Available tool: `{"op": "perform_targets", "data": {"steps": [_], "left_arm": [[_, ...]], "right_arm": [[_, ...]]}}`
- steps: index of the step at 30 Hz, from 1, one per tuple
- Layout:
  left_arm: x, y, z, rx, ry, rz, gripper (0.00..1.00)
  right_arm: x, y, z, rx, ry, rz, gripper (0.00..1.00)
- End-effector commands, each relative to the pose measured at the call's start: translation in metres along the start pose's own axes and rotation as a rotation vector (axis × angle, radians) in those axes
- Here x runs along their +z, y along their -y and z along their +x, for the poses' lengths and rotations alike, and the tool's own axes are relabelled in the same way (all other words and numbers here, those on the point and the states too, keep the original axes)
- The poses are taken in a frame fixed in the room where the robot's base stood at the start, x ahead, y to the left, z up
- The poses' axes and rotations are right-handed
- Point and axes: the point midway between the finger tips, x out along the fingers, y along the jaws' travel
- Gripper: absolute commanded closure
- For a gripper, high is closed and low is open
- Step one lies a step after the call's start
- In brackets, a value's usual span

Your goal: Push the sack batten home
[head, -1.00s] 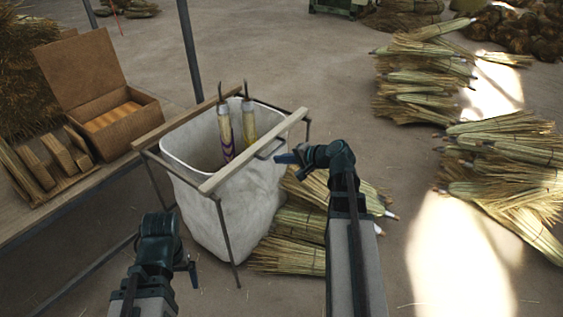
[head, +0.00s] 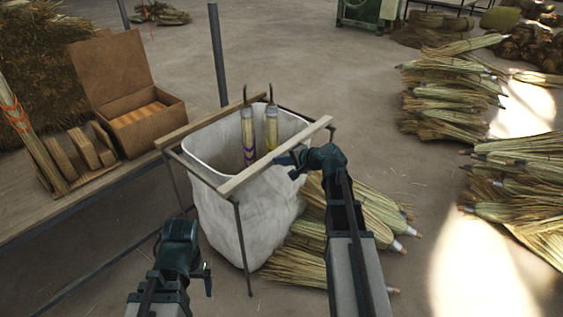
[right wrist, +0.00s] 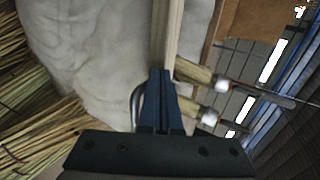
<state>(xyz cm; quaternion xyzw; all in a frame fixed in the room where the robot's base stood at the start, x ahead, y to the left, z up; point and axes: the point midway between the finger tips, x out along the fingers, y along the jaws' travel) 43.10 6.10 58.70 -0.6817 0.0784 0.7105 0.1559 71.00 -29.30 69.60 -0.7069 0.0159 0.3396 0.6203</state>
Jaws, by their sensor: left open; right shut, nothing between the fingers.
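The sack batten (head: 275,156) is a pale wooden strip along the near right rim of a white sack (head: 225,225). A second wooden batten (head: 215,120) runs along the far left rim. The sack hangs open in a thin dark metal frame. My right gripper (head: 284,159) is shut and empty, its tip at the batten's outer side. In the right wrist view its blue fingers (right wrist: 157,78) meet the batten (right wrist: 168,35) or nearly so; contact is uncertain. My left gripper (head: 207,275) is open and empty, low in front of the sack and apart from it.
Two hooked, wrapped handles (head: 248,135) stand in the sack. A bench on the left holds an open box (head: 148,105) and wooden blocks (head: 85,147). More bundles (head: 445,95) are stacked at right.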

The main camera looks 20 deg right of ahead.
Motion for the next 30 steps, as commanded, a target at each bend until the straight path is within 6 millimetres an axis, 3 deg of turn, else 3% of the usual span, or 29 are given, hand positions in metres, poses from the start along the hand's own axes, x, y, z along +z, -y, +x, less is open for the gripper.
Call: {"op": "perform_targets", "data": {"steps": [8, 21, 30], "left_arm": [[0.000, 0.000, 0.000, 0.000, 0.000, 0.000, 0.09], [0.000, 0.000, 0.000, 0.000, 0.000, 0.000, 0.09], [0.000, 0.000, 0.000, 0.000, 0.000, 0.000, 0.09]], "right_arm": [[-0.001, 0.009, 0.015, 0.000, 0.003, -0.002, 1.00], [-0.002, 0.061, 0.106, 0.000, 0.003, -0.002, 1.00], [-0.001, 0.080, 0.139, 0.000, 0.000, 0.000, 1.00]]}}
